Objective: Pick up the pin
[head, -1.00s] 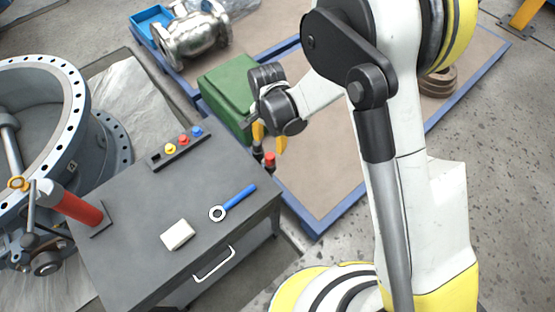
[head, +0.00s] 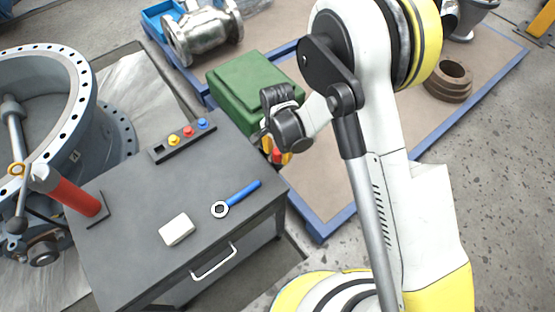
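A dark rack (head: 183,141) on the grey cart top holds a yellow pin (head: 173,140), a red pin (head: 188,131) and a blue pin (head: 203,123) in a row, with a dark spot at its left end. My gripper (head: 277,155) hangs beyond the right edge of the cart, to the right of the rack and apart from it. Its yellow fingers are partly hidden behind the wrist. A small red part shows among the fingers; I cannot tell whether it is held or part of the gripper.
The cart top (head: 140,195) also bears a blue-handled ring wrench (head: 236,199), a white block (head: 176,230) and a red cylinder (head: 75,196) on a dark base. A green box (head: 255,90) stands behind my gripper. A large flanged valve (head: 60,110) stands at left.

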